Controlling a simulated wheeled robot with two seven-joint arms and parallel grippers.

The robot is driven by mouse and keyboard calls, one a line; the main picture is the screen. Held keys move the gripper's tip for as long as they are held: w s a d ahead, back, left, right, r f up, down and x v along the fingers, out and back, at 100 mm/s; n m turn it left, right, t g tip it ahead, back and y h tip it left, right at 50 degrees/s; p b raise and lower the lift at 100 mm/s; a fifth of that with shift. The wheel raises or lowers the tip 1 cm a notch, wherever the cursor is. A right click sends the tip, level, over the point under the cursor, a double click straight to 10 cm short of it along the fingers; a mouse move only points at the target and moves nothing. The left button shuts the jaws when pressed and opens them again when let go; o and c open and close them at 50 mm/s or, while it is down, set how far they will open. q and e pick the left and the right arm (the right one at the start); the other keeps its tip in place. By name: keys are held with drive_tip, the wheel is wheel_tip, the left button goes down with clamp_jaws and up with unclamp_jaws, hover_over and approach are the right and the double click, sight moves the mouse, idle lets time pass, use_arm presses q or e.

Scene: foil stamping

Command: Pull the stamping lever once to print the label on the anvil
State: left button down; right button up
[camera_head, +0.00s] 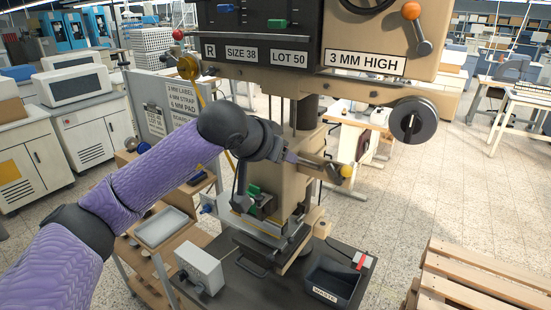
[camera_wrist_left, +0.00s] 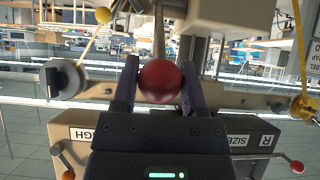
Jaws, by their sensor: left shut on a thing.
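The stamping press (camera_head: 290,95) stands in the middle of the head view. My left gripper (camera_head: 295,158) reaches it from the left, in front of its column. In the left wrist view, which looks upside down, my left gripper (camera_wrist_left: 160,85) is shut on the round red knob (camera_wrist_left: 160,82) of the lever, one finger on each side. A pale shaft (camera_wrist_left: 159,35) runs from the knob. In the head view the gripper hides the knob. The anvil area (camera_head: 262,228) is low on the press; I cannot make out the label there. My right gripper is not in view.
A yellow ball (camera_head: 347,171) on an arm sticks out right of the gripper. A dark waste bin (camera_head: 333,283) stands at the bench's right, a grey box (camera_head: 200,265) at its left. A wooden pallet (camera_head: 465,280) is at lower right. Open floor lies right of the press.

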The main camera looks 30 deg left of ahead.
use_arm(q)
drive_tip(key=f+b, duration=0.1)
drive_tip(key=s+f+b, duration=0.1)
drive_tip(key=shift+s+f, duration=0.25)
drive_tip(key=shift+f, duration=0.05)
wheel_tip(320, 180, down, 6)
drive_tip(key=s+b, duration=0.2)
drive_tip(key=b, duration=0.5)
drive_tip(key=shift+a+f, duration=0.15)
drive_tip(key=shift+f, duration=0.05)
